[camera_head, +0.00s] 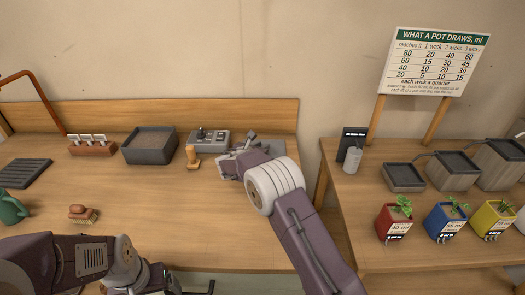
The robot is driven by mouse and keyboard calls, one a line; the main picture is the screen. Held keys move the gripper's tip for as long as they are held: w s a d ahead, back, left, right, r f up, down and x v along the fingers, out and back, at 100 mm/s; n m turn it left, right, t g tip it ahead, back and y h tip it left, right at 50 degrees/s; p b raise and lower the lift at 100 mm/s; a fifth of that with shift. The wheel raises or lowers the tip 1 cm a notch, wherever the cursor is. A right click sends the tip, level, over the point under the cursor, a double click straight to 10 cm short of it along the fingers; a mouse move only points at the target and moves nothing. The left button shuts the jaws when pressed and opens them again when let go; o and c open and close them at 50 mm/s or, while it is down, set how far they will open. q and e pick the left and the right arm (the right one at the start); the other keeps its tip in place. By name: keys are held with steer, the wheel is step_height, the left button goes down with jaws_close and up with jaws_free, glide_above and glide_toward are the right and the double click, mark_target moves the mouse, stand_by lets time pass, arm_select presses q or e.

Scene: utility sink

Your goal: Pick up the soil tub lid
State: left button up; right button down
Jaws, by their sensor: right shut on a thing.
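The soil tub (150,157) is a dark grey open box with brown soil inside, standing at the back of the left bench. I cannot make out its lid for certain; a dark ribbed slab (25,173) lies flat at the left of the bench. My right gripper (228,164) is at the back right of the bench, to the right of the tub and just in front of a grey device. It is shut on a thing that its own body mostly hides. My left gripper (155,281) is low at the bottom edge, its fingers unclear.
A small orange-brown peg (193,158) stands just left of my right gripper, before the grey device (208,140). A brush (82,214) and green can (11,209) are at front left. Coloured pots (393,222) stand on the right bench. The left bench's middle is clear.

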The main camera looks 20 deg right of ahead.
steer(key=shift+s+f, duration=0.1)
steer(key=shift+f, duration=0.05)
step_height(320, 180, up, 28)
steer(key=p, duration=0.9)
steer(key=shift+g, duration=0.3)
